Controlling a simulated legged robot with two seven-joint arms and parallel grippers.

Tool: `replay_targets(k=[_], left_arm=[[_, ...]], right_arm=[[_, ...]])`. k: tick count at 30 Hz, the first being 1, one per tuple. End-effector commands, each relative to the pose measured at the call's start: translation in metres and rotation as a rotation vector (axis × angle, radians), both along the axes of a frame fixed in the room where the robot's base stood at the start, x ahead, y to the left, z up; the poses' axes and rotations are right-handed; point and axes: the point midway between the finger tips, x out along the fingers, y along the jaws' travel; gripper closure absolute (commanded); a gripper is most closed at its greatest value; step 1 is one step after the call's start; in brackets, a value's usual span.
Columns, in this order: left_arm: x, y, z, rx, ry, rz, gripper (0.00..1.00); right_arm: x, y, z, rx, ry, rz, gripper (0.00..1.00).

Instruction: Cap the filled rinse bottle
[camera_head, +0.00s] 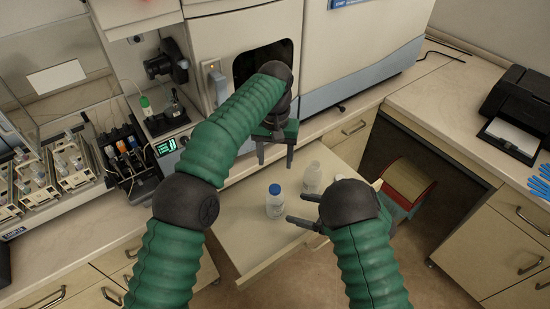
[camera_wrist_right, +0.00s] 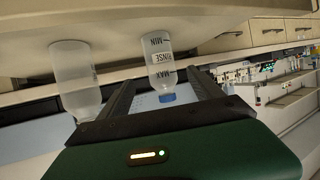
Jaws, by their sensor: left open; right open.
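The rinse bottle (camera_head: 275,206) stands upright on the pulled-out shelf, with a blue cap (camera_head: 275,189) on its top. How tightly the cap sits cannot be told. My right gripper (camera_head: 296,208) is open just right of the bottle, fingers pointing at it; the bottle appears between the fingers in the wrist view, not gripped. My left gripper (camera_head: 275,165) is open and empty, pointing down above and behind the bottle.
A second translucent bottle (camera_head: 312,178), with no coloured cap visible, stands behind right of the rinse bottle; it also shows in the wrist view (camera_wrist_right: 75,75). The shelf (camera_head: 240,233) is clear at front left. The spectrometer (camera_head: 340,50) stands behind, bottle racks (camera_head: 65,165) at left.

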Motion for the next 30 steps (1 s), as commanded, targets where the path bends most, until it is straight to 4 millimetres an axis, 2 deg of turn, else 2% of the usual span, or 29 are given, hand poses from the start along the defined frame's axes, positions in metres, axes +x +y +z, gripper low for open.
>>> replay_targets(k=[3,9,26,28,30], left_arm=[[0.0,0.0,-0.001,0.0,0.0,0.0,0.42],[0.0,0.0,-0.002,0.0,0.0,0.0,0.42],[0.0,0.0,-0.002,0.0,0.0,0.0,0.42],[-0.001,0.002,-0.002,0.002,-0.006,-0.006,0.42],[-0.005,0.008,-0.004,0.006,-0.019,-0.019,0.42]], right_arm=[[-0.012,-0.024,0.011,0.001,-0.001,-0.005,0.25],[-0.027,-0.047,0.022,0.001,-0.001,-0.001,0.25],[-0.03,-0.051,0.024,-0.001,-0.001,-0.003,0.25],[-0.024,-0.054,0.027,-0.016,-0.014,-0.033,0.25],[-0.008,-0.062,0.032,-0.055,-0.043,-0.117,0.25]])
